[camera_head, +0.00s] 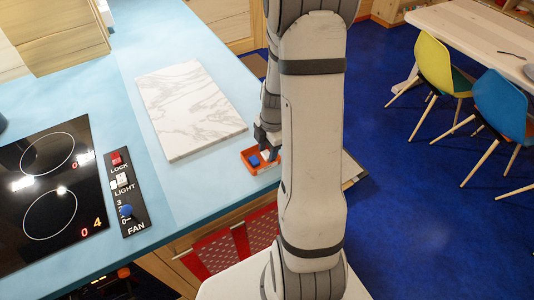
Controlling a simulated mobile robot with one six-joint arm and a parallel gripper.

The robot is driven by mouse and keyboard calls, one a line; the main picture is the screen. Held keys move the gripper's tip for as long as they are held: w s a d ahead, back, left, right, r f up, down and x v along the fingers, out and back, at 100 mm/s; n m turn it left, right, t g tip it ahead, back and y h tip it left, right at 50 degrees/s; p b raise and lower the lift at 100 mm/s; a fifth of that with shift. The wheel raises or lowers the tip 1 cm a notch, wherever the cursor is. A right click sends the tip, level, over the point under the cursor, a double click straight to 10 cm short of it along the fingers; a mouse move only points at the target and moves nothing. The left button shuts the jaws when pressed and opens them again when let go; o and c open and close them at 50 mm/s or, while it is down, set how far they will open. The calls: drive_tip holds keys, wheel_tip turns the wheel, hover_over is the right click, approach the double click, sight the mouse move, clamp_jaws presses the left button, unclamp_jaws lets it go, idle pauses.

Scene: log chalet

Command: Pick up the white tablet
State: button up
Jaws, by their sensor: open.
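A small orange tray (265,169) sits near the right edge of the light-blue counter. A blue block (254,161) lies in it. A small white piece (265,154), which looks like the white tablet, shows beside the blue block, partly hidden by the gripper. My gripper (266,146) points down over the tray, close above the white piece. Its jaws are open. I cannot tell whether the fingers touch the piece or stand around it. My arm hides the tray's right side.
A white marble board (188,108) lies left of the tray. A black cooktop (46,196) and a switch panel (126,193) with a red switch and blue knob are further left. Bare counter (197,206) lies in front. Chairs and a table stand at the far right.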

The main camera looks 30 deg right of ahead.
drive_tip(key=c, duration=0.7)
drive_tip(key=shift+c, duration=0.2)
